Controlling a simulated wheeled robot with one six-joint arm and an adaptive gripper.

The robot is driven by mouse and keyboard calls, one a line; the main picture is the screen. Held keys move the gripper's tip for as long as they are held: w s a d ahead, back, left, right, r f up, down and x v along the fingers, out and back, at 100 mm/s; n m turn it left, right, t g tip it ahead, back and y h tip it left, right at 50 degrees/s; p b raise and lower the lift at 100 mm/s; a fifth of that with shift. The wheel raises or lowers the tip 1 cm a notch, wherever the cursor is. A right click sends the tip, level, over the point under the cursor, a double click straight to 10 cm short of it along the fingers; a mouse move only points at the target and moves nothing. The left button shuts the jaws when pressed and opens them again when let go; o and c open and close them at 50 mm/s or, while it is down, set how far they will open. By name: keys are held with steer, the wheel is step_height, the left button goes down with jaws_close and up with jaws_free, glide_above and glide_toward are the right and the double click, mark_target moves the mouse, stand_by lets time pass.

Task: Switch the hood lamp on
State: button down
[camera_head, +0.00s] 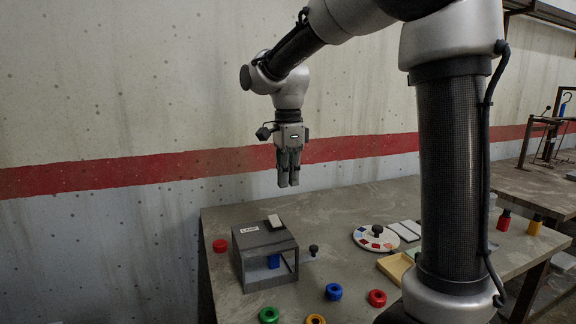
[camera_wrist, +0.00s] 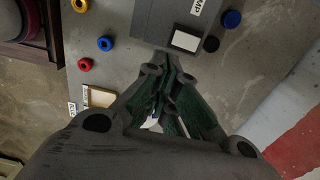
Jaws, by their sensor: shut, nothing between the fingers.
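The hood is a grey box (camera_head: 252,263) with an open front, standing on the table's left part, with a small blue thing (camera_head: 273,261) inside. On its top are a white label (camera_head: 249,229) and a pale rectangular switch (camera_head: 275,221). My gripper (camera_head: 289,184) is shut and empty, pointing down in the air above the hood. In the wrist view the shut fingers (camera_wrist: 165,65) reach toward the hood's edge, with the switch (camera_wrist: 186,40) just beyond the tips and the label, partly readable as "MP" (camera_wrist: 197,8), above it. Whether the lamp is lit cannot be told.
A red ring (camera_head: 220,245) lies left of the hood. A black knob (camera_head: 313,250) stands on its right. Blue (camera_head: 333,291), red (camera_head: 377,298), green (camera_head: 268,315) and yellow (camera_head: 315,320) rings lie in front. A round dial (camera_head: 362,241) and a tan tray (camera_head: 394,268) stand further right.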

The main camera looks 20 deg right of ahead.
steer(key=r, duration=0.3)
steer(key=shift+s+r, duration=0.25)
steer(key=shift+s, duration=0.05)
